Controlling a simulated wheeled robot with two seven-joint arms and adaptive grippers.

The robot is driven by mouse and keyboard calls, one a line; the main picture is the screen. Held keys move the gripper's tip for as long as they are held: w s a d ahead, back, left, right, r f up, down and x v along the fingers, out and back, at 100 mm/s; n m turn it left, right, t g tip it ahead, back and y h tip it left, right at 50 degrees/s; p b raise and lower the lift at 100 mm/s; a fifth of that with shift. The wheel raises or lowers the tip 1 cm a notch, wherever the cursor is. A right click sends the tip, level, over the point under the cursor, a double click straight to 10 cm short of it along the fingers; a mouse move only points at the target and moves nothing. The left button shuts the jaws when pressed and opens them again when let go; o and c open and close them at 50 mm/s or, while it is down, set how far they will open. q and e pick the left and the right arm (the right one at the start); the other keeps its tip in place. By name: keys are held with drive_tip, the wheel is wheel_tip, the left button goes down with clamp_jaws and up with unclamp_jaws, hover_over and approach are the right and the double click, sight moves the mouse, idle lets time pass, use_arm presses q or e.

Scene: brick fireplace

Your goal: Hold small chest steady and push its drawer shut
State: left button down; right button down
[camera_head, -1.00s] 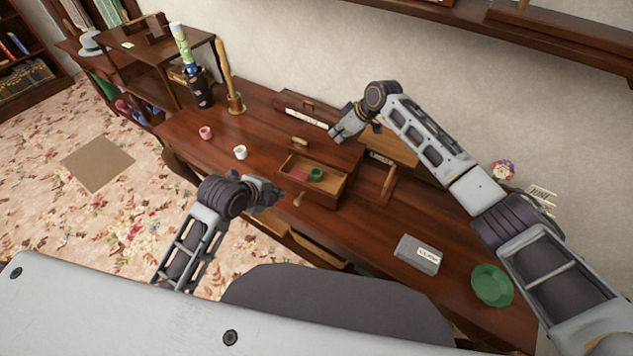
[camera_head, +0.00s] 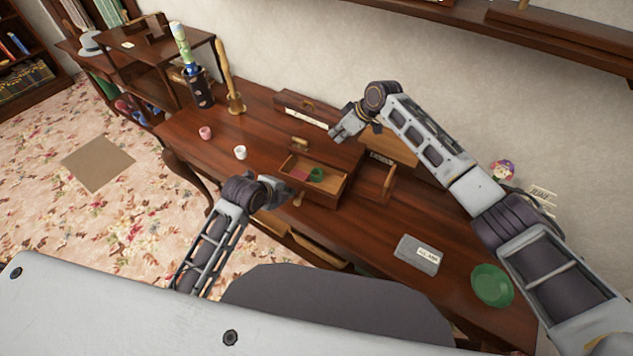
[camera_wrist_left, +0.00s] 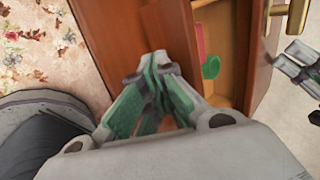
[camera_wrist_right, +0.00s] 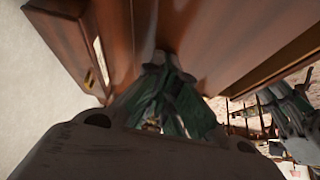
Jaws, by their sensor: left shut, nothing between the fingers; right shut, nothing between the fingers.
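The small wooden chest (camera_head: 335,152) stands on the desk, and its drawer (camera_head: 330,198) is pulled out toward me. A green item (camera_head: 316,174) and a pink item (camera_head: 300,172) lie inside; they also show in the left wrist view (camera_wrist_left: 211,67). My left gripper (camera_head: 287,192) is shut and empty, at the drawer's front left corner. In the left wrist view its tips (camera_wrist_left: 158,62) lie over dark wood; contact cannot be told. My right gripper (camera_head: 338,137) is shut and empty at the chest's back. In the right wrist view its tips (camera_wrist_right: 160,65) are close to a wooden face.
A pink cup (camera_head: 205,132) and a white cup (camera_head: 240,152) stand left of the chest. A grey box (camera_head: 418,254) and green dish (camera_head: 491,285) lie to the right, with bare desk between.

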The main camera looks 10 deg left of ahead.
sight(301, 173)
use_arm(q)
drive_tip(key=shift+x, duration=0.9)
drive_tip(key=shift+w+d, duration=0.15)
drive_tip(key=shift+w, duration=0.2)
idle(0.9)
drive_tip(key=shift+w, duration=0.3)
drive_tip(key=shift+w+d+r, duration=0.1)
drive_tip(key=shift+w+d, duration=0.15)
drive_tip(key=shift+w, duration=0.5)
drive_tip(key=shift+w+d, duration=0.25)
drive_tip(key=shift+w, duration=0.45)
drive_tip(key=shift+w+d, duration=0.1)
drive_tip(key=shift+w, duration=0.25)
drive_tip(key=shift+w+d, duration=0.25)
drive_tip(key=shift+w, duration=0.6)
drive_tip(key=shift+w+d, duration=0.25)
drive_tip(key=shift+w, duration=0.6)
idle(0.5)
drive_tip(key=shift+s+r, duration=0.1)
drive_tip(key=shift+v, duration=2.3)
